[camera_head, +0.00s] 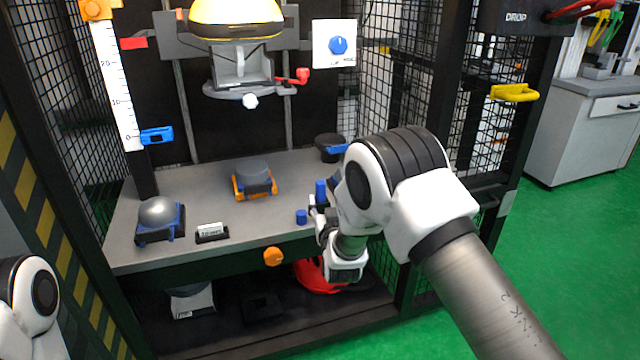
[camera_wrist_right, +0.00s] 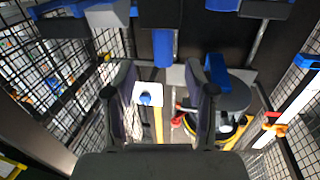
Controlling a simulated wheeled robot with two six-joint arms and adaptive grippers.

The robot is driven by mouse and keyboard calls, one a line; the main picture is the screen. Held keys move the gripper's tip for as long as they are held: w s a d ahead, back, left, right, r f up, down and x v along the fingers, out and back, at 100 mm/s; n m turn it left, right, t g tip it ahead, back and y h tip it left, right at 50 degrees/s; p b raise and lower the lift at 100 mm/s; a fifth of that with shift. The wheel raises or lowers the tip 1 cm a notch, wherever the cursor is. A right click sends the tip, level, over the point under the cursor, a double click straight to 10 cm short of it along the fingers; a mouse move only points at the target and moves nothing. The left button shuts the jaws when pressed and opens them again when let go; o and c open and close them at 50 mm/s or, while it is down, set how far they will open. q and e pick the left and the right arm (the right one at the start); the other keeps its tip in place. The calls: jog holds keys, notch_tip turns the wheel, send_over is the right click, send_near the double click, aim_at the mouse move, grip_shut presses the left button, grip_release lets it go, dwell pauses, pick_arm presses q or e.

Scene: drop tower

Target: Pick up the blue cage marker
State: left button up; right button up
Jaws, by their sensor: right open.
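Two blue cylinders stand near the front edge of the grey table (camera_head: 215,180) in the head view: a short one (camera_head: 301,217) and a taller one (camera_head: 321,190). I cannot tell for sure which is the cage marker. My right gripper (camera_head: 318,212) is close beside them, partly hidden by its own wrist. In the right wrist view, which looks upside down, the right gripper (camera_wrist_right: 162,92) has its two dark fingers apart with nothing between their tips. A blue cylinder (camera_wrist_right: 163,48) shows beyond them, near the top middle. My left gripper is out of view.
Mesh cage walls (camera_head: 395,90) flank the table. An orange knob (camera_head: 273,256) is on the front.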

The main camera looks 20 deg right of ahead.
aim_at(321, 193)
jog(key=w+b, duration=0.1)
jog(key=w, duration=0.1)
jog(key=w+b, duration=0.1)
jog(key=w, duration=0.1)
jog(key=w+f+b, duration=0.1)
jog(key=w, duration=0.1)
jog(key=shift+w+d, duration=0.25)
jog(key=shift+d, duration=0.05)
jog(key=shift+w+r, duration=0.2)
jog(key=shift+r, duration=0.1)
jog(key=shift+c, duration=0.4)
grip_shut()
